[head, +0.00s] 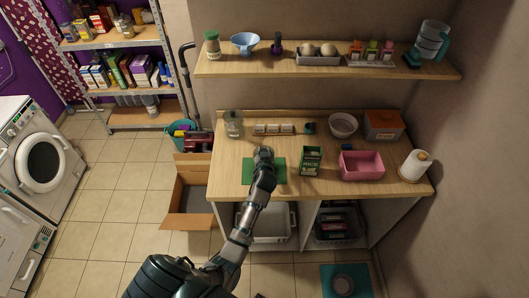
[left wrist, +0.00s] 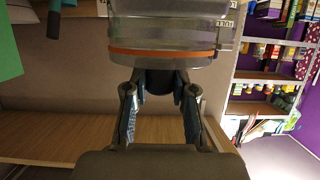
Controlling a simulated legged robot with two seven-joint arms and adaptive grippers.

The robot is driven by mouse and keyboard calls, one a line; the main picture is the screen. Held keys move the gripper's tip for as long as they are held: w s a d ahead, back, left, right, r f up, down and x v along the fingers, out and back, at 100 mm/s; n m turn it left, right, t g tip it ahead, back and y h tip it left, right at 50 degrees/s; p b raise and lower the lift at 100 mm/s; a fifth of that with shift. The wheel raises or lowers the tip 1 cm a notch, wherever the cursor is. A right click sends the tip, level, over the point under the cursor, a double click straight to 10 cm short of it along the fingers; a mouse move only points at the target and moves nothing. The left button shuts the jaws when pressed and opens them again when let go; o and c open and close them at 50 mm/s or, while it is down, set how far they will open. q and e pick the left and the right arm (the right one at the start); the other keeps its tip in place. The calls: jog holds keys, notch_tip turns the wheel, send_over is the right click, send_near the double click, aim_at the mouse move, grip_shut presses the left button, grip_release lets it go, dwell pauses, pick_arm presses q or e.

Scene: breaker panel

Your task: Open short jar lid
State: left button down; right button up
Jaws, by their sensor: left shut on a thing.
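My left gripper (head: 264,152) is over the green mat (head: 264,177) on the wooden counter. The left wrist view shows a clear glass jar (left wrist: 165,25) close up, with an orange ring (left wrist: 160,53) where its lid (left wrist: 163,63) meets the body. The two fingers of my left gripper (left wrist: 160,88) are shut on a dark knob (left wrist: 159,80) on the lid. The lid appears seated against the ring. A taller clear jar (head: 233,123) stands at the counter's back left. My right gripper is not in view.
Right of the mat are a green box (head: 311,161) and a pink bin (head: 361,165). Several small containers (head: 274,128) line the back, beside a white bowl (head: 343,125). A loaded shelf (head: 328,71) overhangs the counter. A cardboard box (head: 193,199) stands left.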

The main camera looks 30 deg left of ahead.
pick_arm(q)
jog(key=shift+f+g+p, duration=0.1)
jog(key=shift+g+p, duration=0.2)
jog(key=shift+p, duration=0.45)
jog(key=shift+g+h+p, duration=0.3)
jog(key=shift+h+p, duration=0.1)
jog(key=shift+p, duration=0.85)
jog(key=shift+w+a+r, duration=0.1)
jog(key=shift+w+r, duration=0.05)
jog(key=shift+r, duration=0.15)
jog(key=shift+w+g+h+p, duration=0.1)
jog(key=shift+g+h+p, duration=0.2)
jog(key=shift+g, duration=0.3)
jog(key=shift+a, duration=0.1)
